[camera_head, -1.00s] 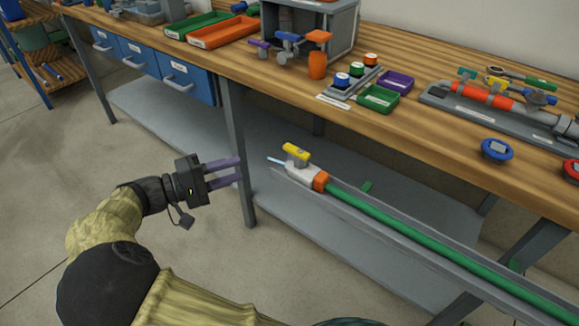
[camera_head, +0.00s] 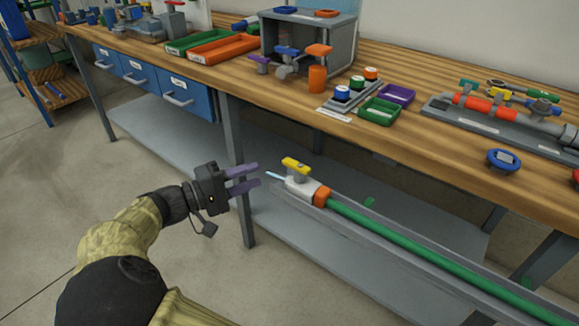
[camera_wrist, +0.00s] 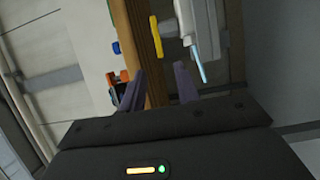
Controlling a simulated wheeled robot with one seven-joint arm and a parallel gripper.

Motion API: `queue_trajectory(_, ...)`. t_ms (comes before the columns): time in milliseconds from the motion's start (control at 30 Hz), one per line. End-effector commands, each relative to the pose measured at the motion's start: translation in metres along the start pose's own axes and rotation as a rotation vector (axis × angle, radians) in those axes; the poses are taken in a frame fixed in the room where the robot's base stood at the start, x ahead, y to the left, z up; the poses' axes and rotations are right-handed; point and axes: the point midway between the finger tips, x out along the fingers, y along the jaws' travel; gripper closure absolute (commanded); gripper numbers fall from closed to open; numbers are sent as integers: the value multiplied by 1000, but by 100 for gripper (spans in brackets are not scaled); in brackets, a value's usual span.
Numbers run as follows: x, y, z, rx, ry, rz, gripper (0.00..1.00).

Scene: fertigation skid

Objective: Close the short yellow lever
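An orange collar (camera_head: 321,196) joins valve and hose, and a thin pale-blue jet (camera_head: 275,176) comes from the valve's open end. The lever lies roughly along the line of the valve. My gripper (camera_head: 256,176) is open and empty, left of the valve and apart from it. In the wrist view the yellow lever (camera_wrist: 156,40) is ahead of and between my fingers (camera_wrist: 160,83), with the jet (camera_wrist: 203,65) to its right.
A grey channel (camera_head: 400,268) carries the hose in front of the wooden bench (camera_head: 440,155). Another yellow handle (camera_head: 499,94) is on a red pipe assembly on the bench. A bench leg (camera_head: 241,170) stands behind my gripper. The floor at left is clear.

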Motion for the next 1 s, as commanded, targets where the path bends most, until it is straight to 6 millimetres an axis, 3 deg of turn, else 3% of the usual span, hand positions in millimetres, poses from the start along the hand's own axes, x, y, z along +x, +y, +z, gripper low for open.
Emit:
queue_trajectory(533,94,-2,1,1,-3,-1,68)
queue_trajectory(700,105,-1,0,0,0,0,68)
queue_trajectory(967,106,0,0,0,0,0,68)
queue_trajectory(1000,106,0,0,0,0,0,76)
